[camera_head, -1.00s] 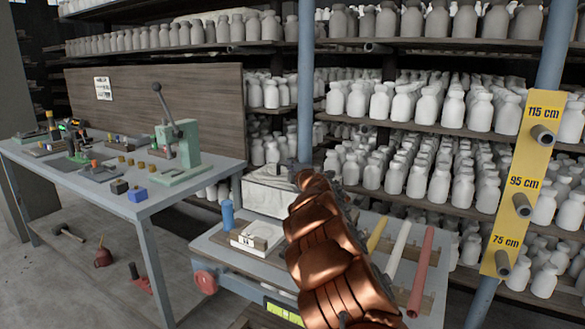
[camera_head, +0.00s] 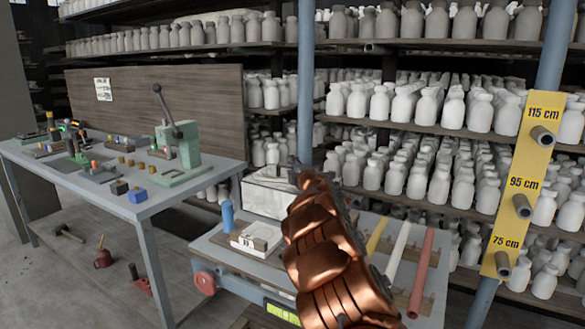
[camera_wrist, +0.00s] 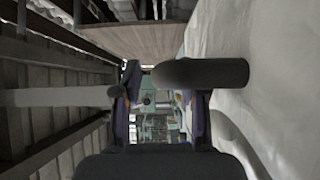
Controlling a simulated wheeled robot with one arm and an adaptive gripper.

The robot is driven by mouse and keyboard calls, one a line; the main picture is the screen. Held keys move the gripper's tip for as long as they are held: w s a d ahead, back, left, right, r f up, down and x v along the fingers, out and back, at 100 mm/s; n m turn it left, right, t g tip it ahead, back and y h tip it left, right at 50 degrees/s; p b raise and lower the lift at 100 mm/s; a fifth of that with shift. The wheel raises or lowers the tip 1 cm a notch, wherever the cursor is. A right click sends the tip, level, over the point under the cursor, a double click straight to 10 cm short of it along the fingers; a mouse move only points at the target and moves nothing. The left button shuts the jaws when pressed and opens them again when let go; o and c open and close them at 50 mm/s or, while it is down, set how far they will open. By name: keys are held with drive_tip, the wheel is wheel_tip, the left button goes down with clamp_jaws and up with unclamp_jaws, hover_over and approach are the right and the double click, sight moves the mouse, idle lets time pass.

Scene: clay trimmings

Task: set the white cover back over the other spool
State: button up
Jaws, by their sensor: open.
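I cannot clearly make out a spool or its white cover in either view. A pale, rough-sided block (camera_head: 272,190) stands at the back of the near bench. A small white box (camera_head: 256,237) with a dark mark sits in front of it; I cannot tell whether either is the cover. My copper-coloured arm crosses the bench and hides part of it. In the wrist view my gripper (camera_wrist: 160,100) is open, its two fingers apart with nothing visibly held between them. The green press shows in the gap beyond the fingers.
The left table (camera_head: 150,205) carries a green lever press (camera_head: 180,150) and several small blocks. A blue bottle (camera_head: 228,215) stands on the near bench. Yellow, white and red rods (camera_head: 421,272) lie right of my arm. Bottle-filled shelves (camera_head: 430,140) and a post close off the back.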

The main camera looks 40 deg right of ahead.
drive_tip(key=shift+s+a+f, duration=0.1)
drive_tip(key=shift+s+a, duration=0.15)
drive_tip(key=shift+s, duration=0.45)
drive_tip(key=shift+v, duration=5)
drive_tip(key=shift+a+r, duration=0.1)
drive_tip(key=shift+r, duration=0.1)
drive_tip(key=shift+s+a+r+m+g+h, duration=0.15)
drive_tip(key=shift+r+m+g+h, duration=0.15)
drive_tip(key=shift+m+h, duration=0.2)
drive_tip(key=shift+s+r+m+g+h, duration=0.15)
drive_tip(key=shift+m+g+h, duration=0.25)
drive_tip(key=shift+m, duration=0.2)
drive_tip(key=s+a+f+m+g+y, duration=0.1)
drive_tip(key=s+a+f+m+g, duration=0.4)
drive_tip(key=a, duration=0.4)
drive_tip(key=s+a+f+m+g+y, duration=0.2)
drive_tip(key=s+a+f+m+g, duration=0.15)
drive_tip(key=s+a, duration=0.45)
drive_tip(key=s+a+f+m+g+y, duration=0.1)
drive_tip(key=s+a+f+m+g, duration=0.3)
drive_tip(key=a, duration=0.6)
drive_tip(key=s+a+f+g+y, duration=0.2)
drive_tip(key=s+a, duration=0.8)
drive_tip(key=s+a+f+n+g+y, duration=0.1)
drive_tip(key=s+a+f+g+y, duration=0.1)
drive_tip(key=s+a, duration=0.8)
drive_tip(key=shift+s+f+g+y, duration=0.4)
drive_tip(key=shift+s+f+g, duration=0.15)
drive_tip(key=shift+f+g, duration=0.25)
